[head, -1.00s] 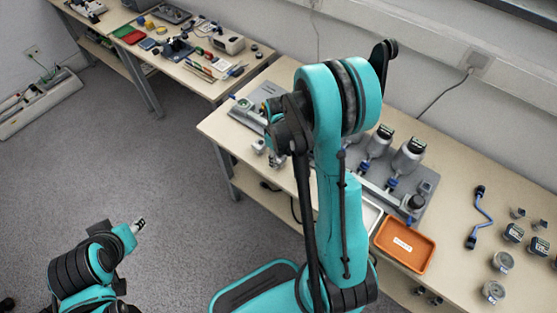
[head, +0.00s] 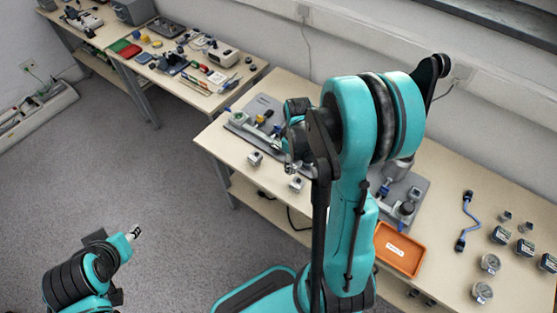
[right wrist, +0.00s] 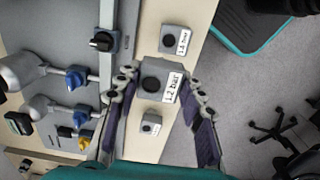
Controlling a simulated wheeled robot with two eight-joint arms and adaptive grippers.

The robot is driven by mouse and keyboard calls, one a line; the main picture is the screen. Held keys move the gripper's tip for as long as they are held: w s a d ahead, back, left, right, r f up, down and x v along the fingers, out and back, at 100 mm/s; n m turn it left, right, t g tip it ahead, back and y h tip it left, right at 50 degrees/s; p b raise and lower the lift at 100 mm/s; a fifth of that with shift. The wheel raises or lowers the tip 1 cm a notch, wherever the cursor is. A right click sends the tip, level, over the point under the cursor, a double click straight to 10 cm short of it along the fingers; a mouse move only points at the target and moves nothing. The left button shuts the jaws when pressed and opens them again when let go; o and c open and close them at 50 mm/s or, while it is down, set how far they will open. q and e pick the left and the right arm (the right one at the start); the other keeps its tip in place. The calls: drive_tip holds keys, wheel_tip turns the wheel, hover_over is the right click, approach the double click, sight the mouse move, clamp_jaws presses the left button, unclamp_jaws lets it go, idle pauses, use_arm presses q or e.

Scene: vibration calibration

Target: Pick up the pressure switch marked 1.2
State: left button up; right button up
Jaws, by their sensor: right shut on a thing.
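The pressure switch marked 1.2 bar (right wrist: 152,80) is a grey block with a black round port and a white label, seen in the right wrist view. My right gripper (right wrist: 160,88) is shut on it, one finger on each side. It looks larger than the switches beside it. In the head view my right gripper (head: 291,166) is over the table's near edge, partly hidden by my own arm. Two similar switches stand on the table, one at left (head: 255,158) and one at right (head: 296,184). My left gripper (head: 135,232) is over the floor, its fingers too small to judge.
A grey panel (right wrist: 82,52) with valves and blue and yellow handles lies beside the switches. An orange tray (head: 399,250), a blue cable (head: 468,222) and several gauges are to the right on the table. Open floor (head: 180,190) lies in front.

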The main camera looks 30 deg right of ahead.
drive_tip(key=s+d+r+p, duration=0.2)
drive_tip(key=s+r+p, duration=0.1)
drive_tip(key=r, duration=0.3)
drive_tip(key=shift+s+d+r+p, duration=0.3)
drive_tip(key=shift+r+p, duration=0.1)
drive_tip(key=shift+p, duration=0.2)
